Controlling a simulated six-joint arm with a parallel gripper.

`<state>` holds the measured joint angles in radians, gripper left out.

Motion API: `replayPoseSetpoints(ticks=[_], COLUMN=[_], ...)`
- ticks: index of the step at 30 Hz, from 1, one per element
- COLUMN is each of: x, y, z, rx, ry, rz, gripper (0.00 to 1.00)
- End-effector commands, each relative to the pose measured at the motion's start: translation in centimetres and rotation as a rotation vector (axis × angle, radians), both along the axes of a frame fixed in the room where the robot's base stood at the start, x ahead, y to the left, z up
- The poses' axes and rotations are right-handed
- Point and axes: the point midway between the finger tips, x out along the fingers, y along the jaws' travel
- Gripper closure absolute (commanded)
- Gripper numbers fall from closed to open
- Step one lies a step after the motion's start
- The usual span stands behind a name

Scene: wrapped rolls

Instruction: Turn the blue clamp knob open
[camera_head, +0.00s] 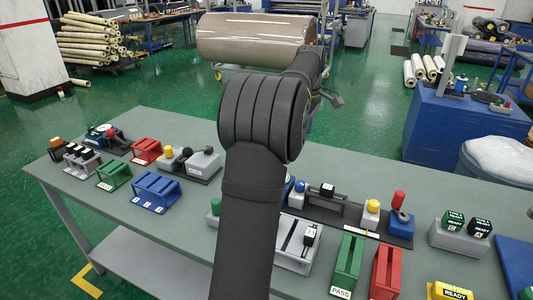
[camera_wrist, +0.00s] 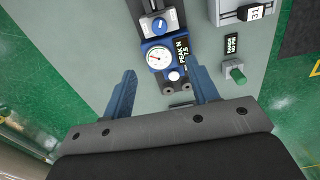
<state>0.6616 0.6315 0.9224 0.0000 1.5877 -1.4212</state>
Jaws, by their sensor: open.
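The blue knob (camera_wrist: 158,25) sits on a small grey block on a dark rail, at the top of the wrist view. In the head view it looks to be the blue knob (camera_head: 300,185) just right of my arm. My gripper (camera_wrist: 164,74) is open and empty, its two blue fingers apart. In the picture the fingertips lie either side of the lower end of a blue gauge (camera_wrist: 160,57), below the knob and apart from it. In the head view my arm hides the gripper and the gauge.
A green knob (camera_wrist: 236,73) and a grey slider block (camera_wrist: 241,12) stand right of the rail. The table (camera_head: 120,190) also holds a yellow knob (camera_head: 374,206), a red knob (camera_head: 399,198), and green (camera_head: 347,262) and red (camera_head: 386,270) stands. Bare tabletop lies left of the gauge in the wrist view.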

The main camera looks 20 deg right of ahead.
Motion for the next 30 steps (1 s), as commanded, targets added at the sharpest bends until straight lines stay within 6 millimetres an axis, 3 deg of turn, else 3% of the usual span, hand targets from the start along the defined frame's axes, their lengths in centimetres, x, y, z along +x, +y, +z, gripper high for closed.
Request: replayPoseSetpoints(ticks=[5,30], x=[0.0,0.1], y=[0.0,0.0], z=[-0.2,-1.2], rx=[0.001,0.0], ry=[0.001,0.0], rz=[-0.216,-1.968], gripper=[0.46,0.46])
